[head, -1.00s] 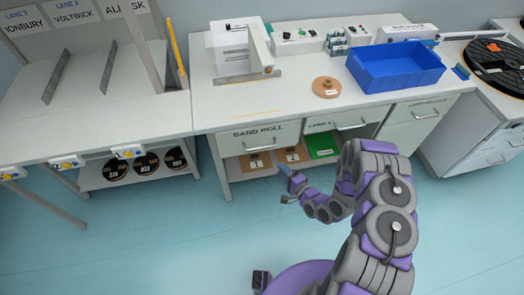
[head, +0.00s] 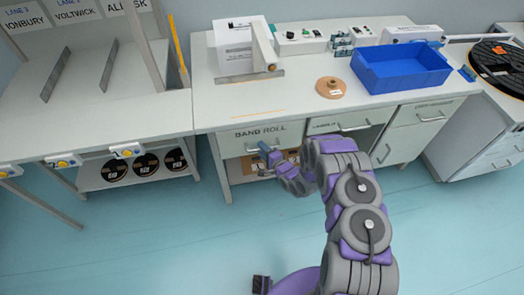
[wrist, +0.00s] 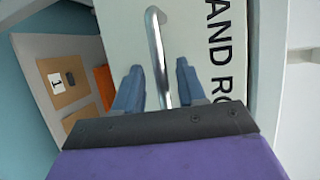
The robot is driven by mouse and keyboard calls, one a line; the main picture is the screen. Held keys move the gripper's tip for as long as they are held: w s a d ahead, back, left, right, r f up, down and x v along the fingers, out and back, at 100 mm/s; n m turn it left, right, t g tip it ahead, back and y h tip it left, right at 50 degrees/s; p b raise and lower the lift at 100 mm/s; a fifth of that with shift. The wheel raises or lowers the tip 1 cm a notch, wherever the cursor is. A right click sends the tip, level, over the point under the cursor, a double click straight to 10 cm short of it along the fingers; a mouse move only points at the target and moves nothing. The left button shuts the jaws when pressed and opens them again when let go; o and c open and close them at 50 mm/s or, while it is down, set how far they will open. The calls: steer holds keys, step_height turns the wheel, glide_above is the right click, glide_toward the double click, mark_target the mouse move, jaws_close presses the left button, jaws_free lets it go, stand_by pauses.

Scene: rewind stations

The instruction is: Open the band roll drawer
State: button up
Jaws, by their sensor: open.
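The band roll drawer (head: 237,142) is a pale front labelled "BAND ROLL" under the workbench, and it looks shut. In the wrist view its front (wrist: 205,70) fills the middle, with the lettering on its right. Its metal bar handle (wrist: 156,50) runs from the top down between the jaws. My gripper (head: 266,150) is at the drawer front in the head view and partly hides the handle. In the wrist view my gripper (wrist: 158,85) is open, with one blue finger on each side of the handle. I cannot tell whether either finger touches it.
The labels drawer (head: 340,124) is just right of the band roll drawer. A blue bin (head: 400,75) and a tan roll (head: 330,88) stand on the worktop (head: 220,105). The floor (head: 190,245) in front is clear.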

steer(key=shift+w+a+f, duration=0.1)
steer(key=shift+w+a, duration=0.15)
steer(key=shift+w, duration=0.05)
jaws_close()
stand_by(0.3)
